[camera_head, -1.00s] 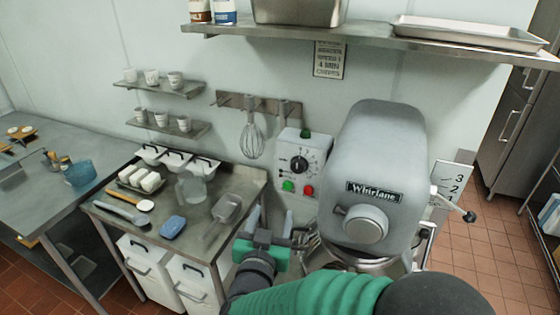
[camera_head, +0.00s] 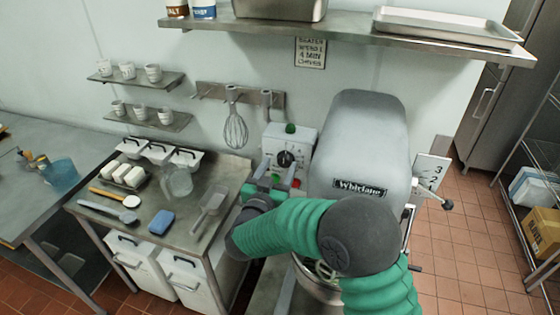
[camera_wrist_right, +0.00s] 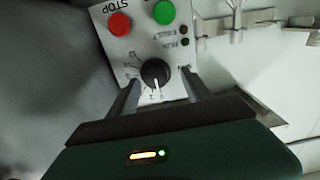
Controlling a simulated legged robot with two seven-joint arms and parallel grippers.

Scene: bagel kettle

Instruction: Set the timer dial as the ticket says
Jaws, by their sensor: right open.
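The timer dial (camera_head: 284,158) is a black knob on a pale control box beside the mixer. In the right wrist view the dial (camera_wrist_right: 155,72) appears upside down, with a printed scale around it; I cannot read its setting for certain. My right gripper (camera_head: 278,173) is in front of the box, just below the dial. In the wrist view its open fingers (camera_wrist_right: 160,86) stand on either side of the dial's lower part, with no clear contact. The ticket (camera_head: 310,52) hangs on the wall under the shelf; its small print seems to include "4 MIN". My left gripper is not in view.
The grey mixer (camera_head: 358,145) stands close right of the control box. A red STOP button (camera_wrist_right: 119,24) and a green button (camera_wrist_right: 164,12) sit near the dial. A whisk (camera_head: 235,130) hangs from the rail at left. A scoop (camera_head: 208,205) lies on the steel table.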

